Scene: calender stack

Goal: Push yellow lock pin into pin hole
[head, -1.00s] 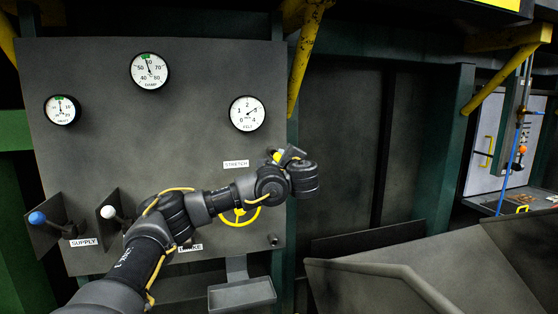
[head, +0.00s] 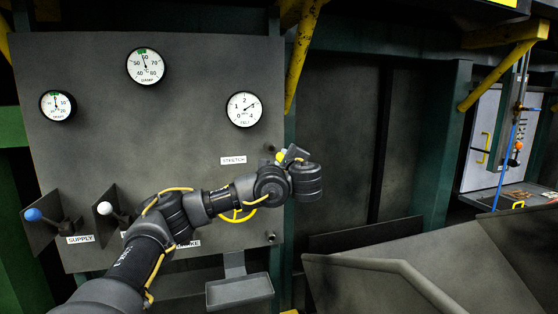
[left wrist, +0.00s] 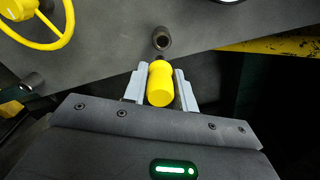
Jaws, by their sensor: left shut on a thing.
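The pin's far end points toward a dark round pin hole (left wrist: 162,40) in a raised collar on the panel. The pin looks apart from the hole, though the depth of the gap is hard to judge. In the head view only a bit of yellow shows at the gripper, and the hole is not clear there. My right gripper is out of view.
A yellow handwheel (head: 236,214) and a short grey fitting (head: 271,238) sit below my left arm on the panel (head: 200,110). Gauges are above. A small tray (head: 239,291) hangs below. Grey sloped plates (head: 380,285) stand at the lower right.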

